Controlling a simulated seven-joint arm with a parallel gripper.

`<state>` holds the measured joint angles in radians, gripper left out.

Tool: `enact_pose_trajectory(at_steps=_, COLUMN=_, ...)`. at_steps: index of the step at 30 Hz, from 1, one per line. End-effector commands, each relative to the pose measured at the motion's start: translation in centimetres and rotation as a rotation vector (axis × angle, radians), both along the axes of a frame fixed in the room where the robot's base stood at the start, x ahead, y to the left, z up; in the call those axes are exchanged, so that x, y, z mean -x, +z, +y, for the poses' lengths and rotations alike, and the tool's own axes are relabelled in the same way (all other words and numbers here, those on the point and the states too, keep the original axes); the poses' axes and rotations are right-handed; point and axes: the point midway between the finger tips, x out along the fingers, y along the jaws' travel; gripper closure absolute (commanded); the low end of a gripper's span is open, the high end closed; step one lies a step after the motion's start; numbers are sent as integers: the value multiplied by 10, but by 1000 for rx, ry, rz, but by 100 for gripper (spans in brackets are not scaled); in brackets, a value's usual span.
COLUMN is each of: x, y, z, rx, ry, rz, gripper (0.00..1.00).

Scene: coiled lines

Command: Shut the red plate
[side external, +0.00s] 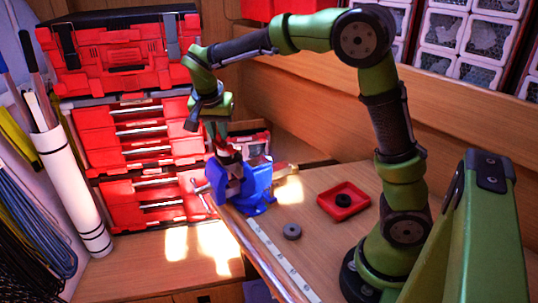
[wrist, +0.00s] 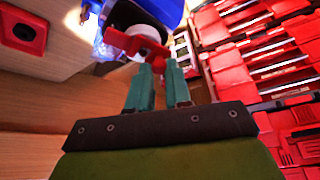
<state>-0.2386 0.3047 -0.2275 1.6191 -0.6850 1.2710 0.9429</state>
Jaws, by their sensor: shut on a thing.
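The red plate (side external: 230,158) shows as a small red piece at the blue vise (side external: 258,190) on the bench's left end. In the wrist view the red plate (wrist: 135,43) lies at my fingertips, in front of a pale round part of the blue vise (wrist: 165,9). My gripper (side external: 221,140) points down over the vise. In the wrist view my gripper (wrist: 160,66) has its two teal fingers a little apart, with the red plate's end between their tips. The fingers hide part of the plate, so its exact angle is unclear.
A red tray (side external: 329,204) with a black ring (side external: 343,200) inside stands right of the vise. A grey ring (side external: 292,231) lies near the bench's front edge. Red drawers (side external: 150,160) stand behind at left, and a white roll (side external: 72,190) leans at far left.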

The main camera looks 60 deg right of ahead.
Motion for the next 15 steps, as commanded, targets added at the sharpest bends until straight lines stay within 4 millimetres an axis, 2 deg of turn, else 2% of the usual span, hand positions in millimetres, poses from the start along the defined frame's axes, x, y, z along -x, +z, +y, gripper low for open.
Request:
enact_pose_trajectory(at_steps=6, x=1, y=1, z=-4, rx=0, ry=-90, rz=-2, gripper=100)
enact_pose_trajectory(at_steps=15, x=2, y=1, z=-6, rx=-2, ry=-134, rz=-1, gripper=100)
